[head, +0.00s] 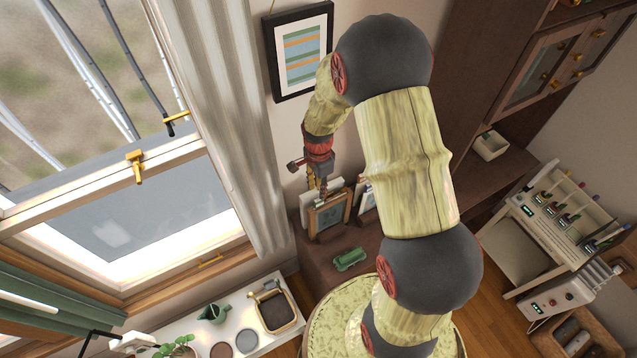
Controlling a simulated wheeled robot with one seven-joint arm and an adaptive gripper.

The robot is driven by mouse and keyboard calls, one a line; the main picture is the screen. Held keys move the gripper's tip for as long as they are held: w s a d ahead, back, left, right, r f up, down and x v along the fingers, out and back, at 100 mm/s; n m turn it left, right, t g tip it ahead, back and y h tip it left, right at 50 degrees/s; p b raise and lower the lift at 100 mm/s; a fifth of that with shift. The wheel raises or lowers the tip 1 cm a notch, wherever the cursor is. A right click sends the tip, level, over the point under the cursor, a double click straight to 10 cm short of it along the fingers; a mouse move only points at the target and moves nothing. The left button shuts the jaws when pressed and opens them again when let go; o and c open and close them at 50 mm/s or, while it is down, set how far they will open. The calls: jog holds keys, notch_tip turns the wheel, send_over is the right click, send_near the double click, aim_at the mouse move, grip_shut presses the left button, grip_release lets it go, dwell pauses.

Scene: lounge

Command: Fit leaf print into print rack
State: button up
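My gripper (317,194) points down over the brown cabinet by the wall. Its fingers are at the top of a wood-framed picture (328,216), which stands upright on the cabinet. The fingers are too small to show whether they are shut on it. The picture's design is too small to identify as the leaf print. A pale upright piece (306,212) shows just behind and left of the frame; I cannot tell whether it is part of the print rack. Another light-faced framed picture (368,196) stands to the right, partly hidden by my arm.
A green object (350,259) lies on the brown cabinet (312,262) in front of the frames. A striped picture (302,50) hangs above. The curtain (222,110) and window are left.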

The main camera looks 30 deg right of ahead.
aim_at(318, 200)
jog(key=shift+w+f, duration=0.15)
jog(key=shift+f, duration=0.1)
jog(key=shift+f+b, duration=2.9)
jog(key=shift+f, duration=1.4)
jog(key=c, duration=0.3)
jog(key=c, duration=0.4)
grip_shut()
